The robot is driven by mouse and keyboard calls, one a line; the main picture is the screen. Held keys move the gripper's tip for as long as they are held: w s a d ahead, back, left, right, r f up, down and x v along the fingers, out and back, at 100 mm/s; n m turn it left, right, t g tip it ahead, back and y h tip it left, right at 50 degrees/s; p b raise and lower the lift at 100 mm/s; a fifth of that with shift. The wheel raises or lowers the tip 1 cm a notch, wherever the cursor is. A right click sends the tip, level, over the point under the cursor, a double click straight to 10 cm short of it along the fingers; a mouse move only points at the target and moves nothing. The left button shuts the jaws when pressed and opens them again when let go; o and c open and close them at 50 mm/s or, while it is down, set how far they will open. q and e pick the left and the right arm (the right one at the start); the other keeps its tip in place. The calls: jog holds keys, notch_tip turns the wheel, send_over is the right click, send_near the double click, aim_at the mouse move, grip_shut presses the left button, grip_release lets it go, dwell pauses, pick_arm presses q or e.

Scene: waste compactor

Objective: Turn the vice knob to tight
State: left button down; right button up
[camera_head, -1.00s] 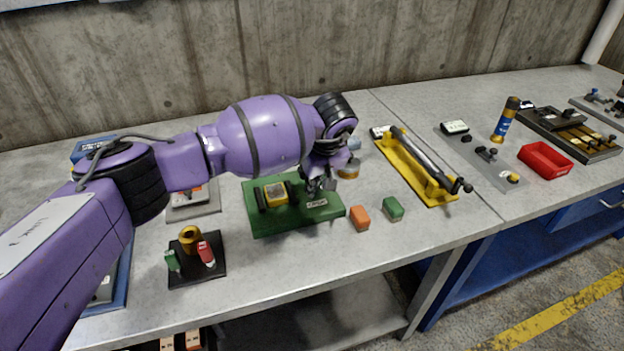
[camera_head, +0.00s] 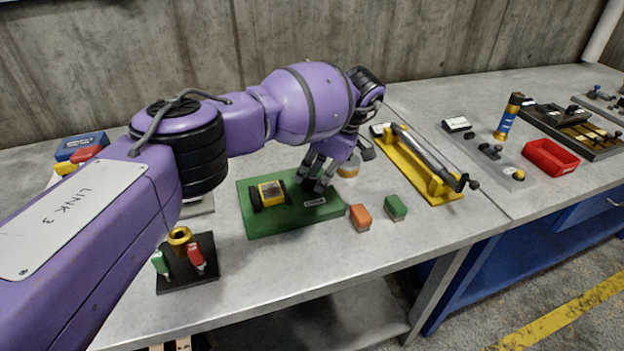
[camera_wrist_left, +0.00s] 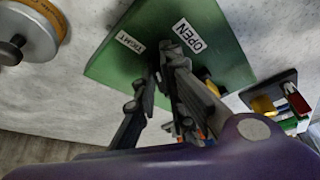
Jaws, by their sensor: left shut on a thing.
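The vice is on a green board (camera_head: 285,222) on the workbench, with a yellow block (camera_head: 270,191) between dark jaws at its left part. My left gripper (camera_head: 318,186) reaches down to the right part of the board. In the left wrist view, its fingers (camera_wrist_left: 158,72) are shut on the knob, which they hide. White labels reading TIGHT (camera_wrist_left: 130,42) and OPEN (camera_wrist_left: 187,36) lie on the green board (camera_wrist_left: 226,62) just beyond the fingertips. The knob's angle cannot be seen. My right gripper is in no view.
An orange block (camera_head: 360,217) and a green block (camera_head: 396,208) lie right of the board. A yellow fixture with a grey cylinder (camera_head: 412,171) is farther right. A black stand (camera_head: 187,272) is at front left. A round tin (camera_head: 349,168) stands behind the gripper.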

pick_arm(q)
jog(key=n+b, duration=0.1)
jog(key=n+g+b, duration=0.1)
jog(key=shift+w+f+n, duration=0.2)
jog(key=shift+f+n, duration=0.05)
jog(key=shift+n, duration=0.15)
jog(key=n+b, duration=0.2)
jog(key=shift+w+g+b, duration=0.1)
jog(key=shift+g+b, duration=0.3)
jog(key=shift+r+n+b, duration=0.1)
jog(key=shift+n+b, duration=0.4)
jog(key=shift+b, duration=0.1)
jog(key=shift+r+n+g+b, duration=0.2)
jog(key=shift+n+g+b, duration=0.1)
jog(key=shift+n+b, duration=0.15)
jog(key=c, duration=1.8)
grip_release()
